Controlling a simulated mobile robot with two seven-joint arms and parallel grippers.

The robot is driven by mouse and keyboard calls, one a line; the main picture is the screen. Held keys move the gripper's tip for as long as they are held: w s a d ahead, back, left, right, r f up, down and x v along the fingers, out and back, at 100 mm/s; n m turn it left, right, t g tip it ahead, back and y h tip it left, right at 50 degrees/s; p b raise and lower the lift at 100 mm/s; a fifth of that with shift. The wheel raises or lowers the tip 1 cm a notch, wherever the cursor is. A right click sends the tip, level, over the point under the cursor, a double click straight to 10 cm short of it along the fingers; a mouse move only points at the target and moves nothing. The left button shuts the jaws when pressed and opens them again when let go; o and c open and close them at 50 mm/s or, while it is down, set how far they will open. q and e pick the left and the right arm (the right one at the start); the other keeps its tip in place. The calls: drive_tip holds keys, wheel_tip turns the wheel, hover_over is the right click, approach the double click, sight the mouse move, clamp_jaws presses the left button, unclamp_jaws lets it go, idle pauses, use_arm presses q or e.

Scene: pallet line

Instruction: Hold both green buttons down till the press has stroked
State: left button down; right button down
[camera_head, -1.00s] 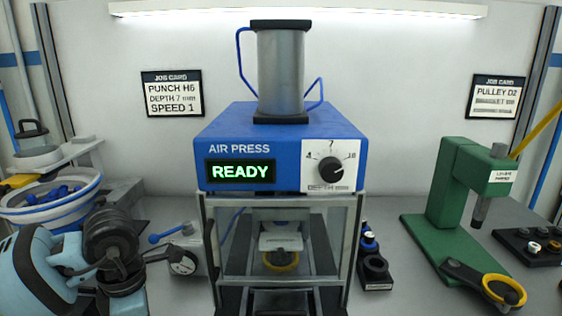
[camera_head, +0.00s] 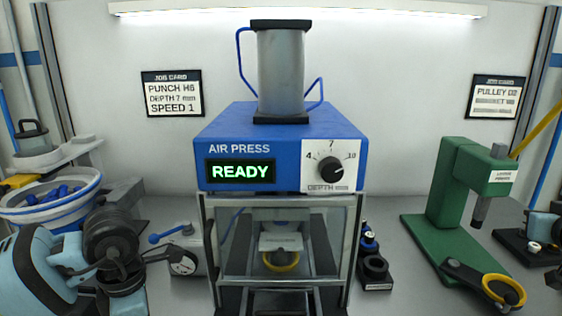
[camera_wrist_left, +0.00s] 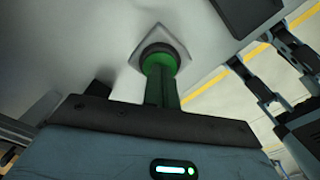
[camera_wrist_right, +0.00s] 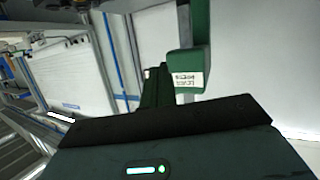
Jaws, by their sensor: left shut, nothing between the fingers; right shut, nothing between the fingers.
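The air press (camera_head: 225,125) stands mid-picture in the head view, its display (camera_head: 240,172) lit READY. Below is its framed clear guard (camera_head: 290,215), with a yellow ring part (camera_head: 281,262) inside. In the left wrist view a green button (camera_wrist_left: 160,60) in a black collar sits on a grey plate. My left gripper (camera_wrist_left: 160,75) is shut, its tips at that button; I cannot tell whether they touch it or whether it is pressed. My right gripper (camera_wrist_right: 156,70) is shut and empty, near a green arbor press. The second green button does not show.
The green arbor press (camera_head: 465,185) stands on the right, with a yellow-ringed holder (camera_head: 503,290) at its foot. A small black rack (camera_head: 375,280) stands right of the guard.

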drive_tip(key=a+f+n+g+y, duration=0.3)
drive_tip(key=a+n+g+y, duration=0.5)
drive_tip(key=a, duration=1.3)
drive_tip(key=s+a+f+n+g+h, duration=0.3)
drive_tip(key=s+a+n+g, duration=0.35)
drive_tip(key=s+n, duration=0.6)
drive_tip(key=shift+n+t, duration=0.45)
drive_tip(key=shift+n, duration=0.1)
drive_tip(key=shift+w+a+f, duration=0.1)
drive_tip(key=shift+w+f, duration=0.1)
drive_tip(key=shift+f, duration=0.8)
drive_tip(key=shift+w+a+f, duration=0.1)
drive_tip(key=shift+w+f, duration=0.15)
drive_tip(key=shift+f, duration=0.7)
drive_tip(key=shift+w+f, duration=0.2)
drive_tip(key=shift+f, duration=0.8)
